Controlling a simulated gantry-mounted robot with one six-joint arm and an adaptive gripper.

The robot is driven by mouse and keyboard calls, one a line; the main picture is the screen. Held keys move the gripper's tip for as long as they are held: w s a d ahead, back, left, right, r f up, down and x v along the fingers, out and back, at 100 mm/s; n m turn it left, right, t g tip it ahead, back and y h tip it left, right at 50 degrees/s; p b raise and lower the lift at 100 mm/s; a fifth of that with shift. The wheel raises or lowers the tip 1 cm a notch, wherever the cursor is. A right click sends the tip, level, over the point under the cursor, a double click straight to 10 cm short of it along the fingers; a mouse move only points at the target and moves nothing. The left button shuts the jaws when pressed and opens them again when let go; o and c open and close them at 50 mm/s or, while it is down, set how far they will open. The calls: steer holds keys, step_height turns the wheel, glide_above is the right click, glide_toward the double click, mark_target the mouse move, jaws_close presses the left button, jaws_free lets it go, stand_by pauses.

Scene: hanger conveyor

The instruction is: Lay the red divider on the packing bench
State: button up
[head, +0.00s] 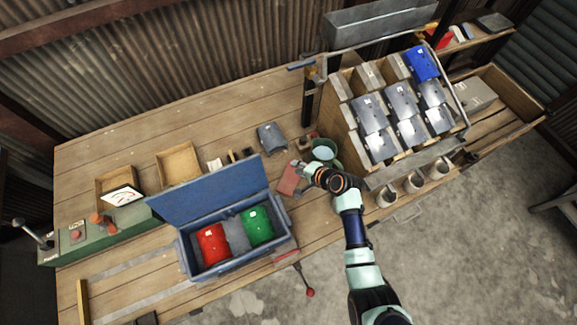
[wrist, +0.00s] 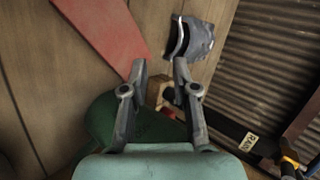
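The red divider (head: 289,180) is a flat, dull red plate on the packing bench (head: 240,110), just right of the blue box. It looks to lie flat on the planks. In the wrist view the red divider (wrist: 108,36) runs from the top left down to near my left fingertip. My gripper (head: 303,168) is at the divider's right side. In the wrist view my gripper (wrist: 160,66) has its two fingers apart with nothing held between them. The divider is outside the gap between the fingers.
An open blue box (head: 185,264) holds red and green curved pieces. A grey curved piece (head: 271,138) lies behind the divider. A rack of grey pieces (head: 343,88) stands right. Bare planks lie at the back.

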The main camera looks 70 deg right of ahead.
step_height(320, 180, up, 8)
steer(key=s+p, duration=0.2)
steer(key=p, duration=0.5)
steer(key=shift+a+f, duration=0.2)
steer(key=shift+a, duration=0.25)
